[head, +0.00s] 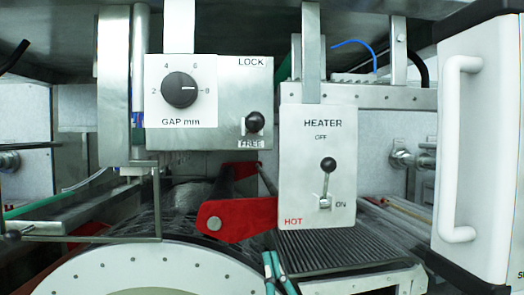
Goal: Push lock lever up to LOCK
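The lock lever (255,122) has a round black knob and sits on the upper grey metal panel (228,95). The LOCK label (251,62) is at the panel's top right, well above the knob. The FREE label (252,143) is just under the knob, so the lever is down at the FREE end. My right gripper (272,264) shows at the bottom centre as two slim teal and dark fingers, below and apart from the lever. The fingers look close together, but their opening is unclear. No thing shows between them. My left gripper is not in view.
A white GAP mm dial plate (182,113) is left of the lever. The HEATER panel (318,165) with its own black-knobbed lever (327,178) stands close right. A white door with a handle (462,150) fills the right side.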

